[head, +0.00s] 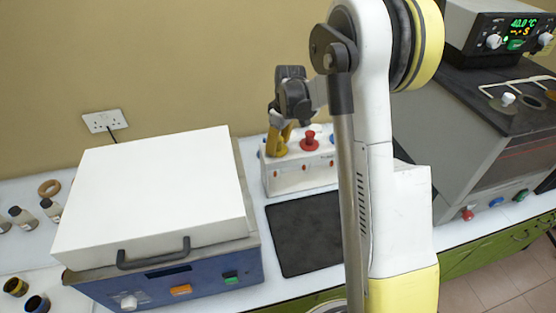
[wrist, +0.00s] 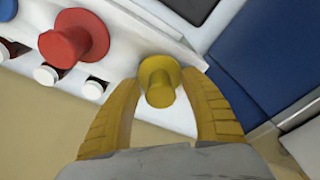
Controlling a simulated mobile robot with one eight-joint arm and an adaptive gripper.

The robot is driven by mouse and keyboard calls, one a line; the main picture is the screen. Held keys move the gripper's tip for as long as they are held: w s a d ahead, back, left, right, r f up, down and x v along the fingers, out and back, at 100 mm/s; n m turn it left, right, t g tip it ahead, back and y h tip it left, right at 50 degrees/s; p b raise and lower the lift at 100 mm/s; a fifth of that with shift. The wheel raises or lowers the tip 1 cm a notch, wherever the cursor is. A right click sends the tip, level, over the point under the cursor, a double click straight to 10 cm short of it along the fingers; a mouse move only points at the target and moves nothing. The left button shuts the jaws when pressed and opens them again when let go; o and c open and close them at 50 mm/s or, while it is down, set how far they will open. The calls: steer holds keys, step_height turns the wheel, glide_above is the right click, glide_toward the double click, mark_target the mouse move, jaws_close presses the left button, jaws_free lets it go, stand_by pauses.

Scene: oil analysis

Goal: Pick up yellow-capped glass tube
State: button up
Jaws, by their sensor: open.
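The yellow-capped glass tube (wrist: 159,82) shows in the wrist view as a round yellow cap at the end of a white rack (wrist: 130,30). Its glass is hidden below the cap. My gripper (wrist: 162,79) is open, with one yellow finger on each side of the cap. I cannot tell whether either finger touches it. In the head view my gripper (head: 278,143) points down at the left end of the white rack (head: 285,181), and its fingers hide the yellow cap.
A red cap (head: 311,138) stands on the rack beside my gripper; it also shows in the wrist view (wrist: 73,38). A blue cap (wrist: 6,8) is at the wrist view's corner. A white-lidded blue machine (head: 150,195) stands left. A dark mat (head: 305,232) lies bare in front.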

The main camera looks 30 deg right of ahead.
jaws_close()
